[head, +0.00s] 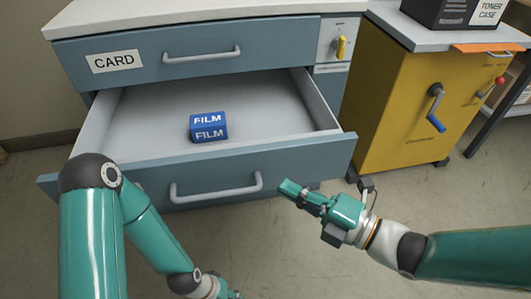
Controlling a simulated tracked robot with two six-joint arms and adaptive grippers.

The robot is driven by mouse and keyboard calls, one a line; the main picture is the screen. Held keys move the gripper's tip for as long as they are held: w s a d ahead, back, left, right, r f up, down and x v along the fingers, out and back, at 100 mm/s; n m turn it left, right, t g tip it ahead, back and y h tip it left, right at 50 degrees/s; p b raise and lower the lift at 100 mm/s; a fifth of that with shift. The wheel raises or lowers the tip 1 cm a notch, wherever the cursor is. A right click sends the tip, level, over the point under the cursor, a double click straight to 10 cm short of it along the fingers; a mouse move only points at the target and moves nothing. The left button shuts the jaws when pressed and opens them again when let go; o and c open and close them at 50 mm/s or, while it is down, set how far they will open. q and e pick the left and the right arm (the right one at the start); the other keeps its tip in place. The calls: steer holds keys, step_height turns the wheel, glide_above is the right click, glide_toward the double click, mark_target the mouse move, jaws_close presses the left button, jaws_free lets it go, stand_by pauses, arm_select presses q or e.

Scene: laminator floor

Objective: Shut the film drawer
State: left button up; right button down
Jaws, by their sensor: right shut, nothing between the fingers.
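The film drawer (300,161) is the lower blue-grey drawer and stands pulled well out of the cabinet. Its pale handle (216,189) is on the front panel. A blue box marked FILM (208,127) sits inside the drawer, around the middle. My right gripper (290,188) is shut and empty, just in front of the right part of the drawer front, to the right of the handle. Whether it touches the panel I cannot tell. My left gripper (232,294) is low at the bottom edge, below the handle, and mostly cut off by the frame.
The upper CARD drawer (260,46) is closed. A yellow knob (341,47) is to its right. A yellow cart (391,100) with a blue-gripped crank (436,108) stands to the right, with a toner case (452,12) on top. The floor (300,245) between my arms is clear.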

mark_target(252, 156)
steer(key=w+a, duration=0.4)
steer(key=shift+w+a+f, duration=0.15)
steer(key=shift+w+a, duration=0.15)
steer(key=shift+w, duration=0.1)
arm_select(q)
steer(key=shift+r, duration=0.45)
arm_select(e)
steer(key=shift+w+a, duration=0.2)
steer(key=shift+w, duration=0.4)
